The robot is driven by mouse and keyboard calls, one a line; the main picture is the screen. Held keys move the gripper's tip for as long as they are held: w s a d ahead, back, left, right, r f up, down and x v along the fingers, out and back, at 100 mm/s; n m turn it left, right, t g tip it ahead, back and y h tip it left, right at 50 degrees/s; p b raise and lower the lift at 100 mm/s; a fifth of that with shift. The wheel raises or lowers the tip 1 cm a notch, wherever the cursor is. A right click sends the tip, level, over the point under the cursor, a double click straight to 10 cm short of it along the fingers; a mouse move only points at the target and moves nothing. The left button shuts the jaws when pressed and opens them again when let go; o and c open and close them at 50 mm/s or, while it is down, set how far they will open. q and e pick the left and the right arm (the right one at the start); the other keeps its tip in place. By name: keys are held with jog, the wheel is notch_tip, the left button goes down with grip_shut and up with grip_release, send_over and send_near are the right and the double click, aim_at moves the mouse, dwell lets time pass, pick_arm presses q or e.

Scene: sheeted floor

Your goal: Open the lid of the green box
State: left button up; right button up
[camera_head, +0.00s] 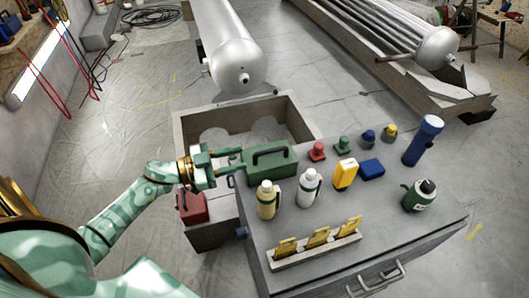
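The green box (270,168) sits on the far left corner of the grey workbench top (385,235). Its lid looks closed, and a dark handle (269,152) runs along the top. My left gripper (238,161) comes in from the left, at the left end of the box. Its two fingers are apart, pointing right, with nothing seen between them. Whether a fingertip touches the box is too small to tell. My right gripper is not in view.
Cream (267,203) and white (308,190) bottles stand just in front of the box. A rack with yellow pieces (318,240), a blue cylinder (422,140) and a dark green canister (418,196) share the top. An open grey crate (188,130) is behind; a red box (192,207) is left.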

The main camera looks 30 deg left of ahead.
aim_at(257, 154)
pick_arm(q)
jog(key=b+x, duration=0.1)
jog(key=x, duration=0.7)
jog(key=shift+w+d, duration=0.15)
grip_shut()
